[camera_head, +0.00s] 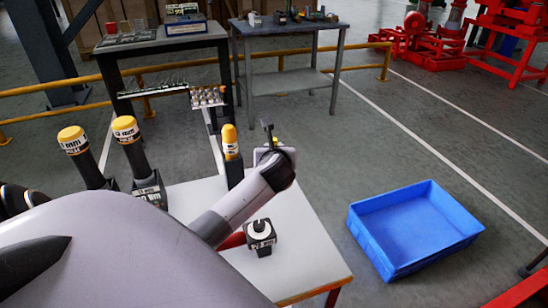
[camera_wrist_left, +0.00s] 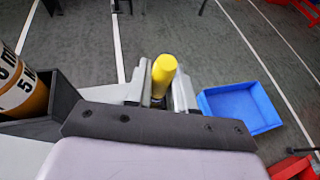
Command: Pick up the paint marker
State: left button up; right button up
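A yellow cylinder, apparently the paint marker (camera_wrist_left: 163,72), shows between the fingers of my left gripper (camera_wrist_left: 160,92) in the left wrist view. The fingers flank it closely; I cannot tell whether they press on it. In the head view my left gripper (camera_head: 270,150) is above the far edge of the white table (camera_head: 312,262), and only a small bit of yellow shows at it. The rest of the marker is hidden there. My right gripper is not in view.
Black holders with yellow-capped cylinders (camera_head: 126,128) stand left of the gripper, one (camera_head: 231,142) close beside it. A blue crate (camera_head: 415,228) is on the floor at right. Workbenches (camera_head: 290,30) stand behind.

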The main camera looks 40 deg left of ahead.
pick_arm(q)
jog(key=shift+r, duration=0.1)
jog(key=shift+c, duration=0.2)
notch_tip(320, 180, up, 10)
jog(key=shift+f+p, duration=0.1)
jog(key=shift+p, duration=0.3)
dwell(0.4)
jog(key=shift+r+p, duration=0.85)
jog(key=shift+p, duration=0.1)
jog(key=shift+f, duration=0.1)
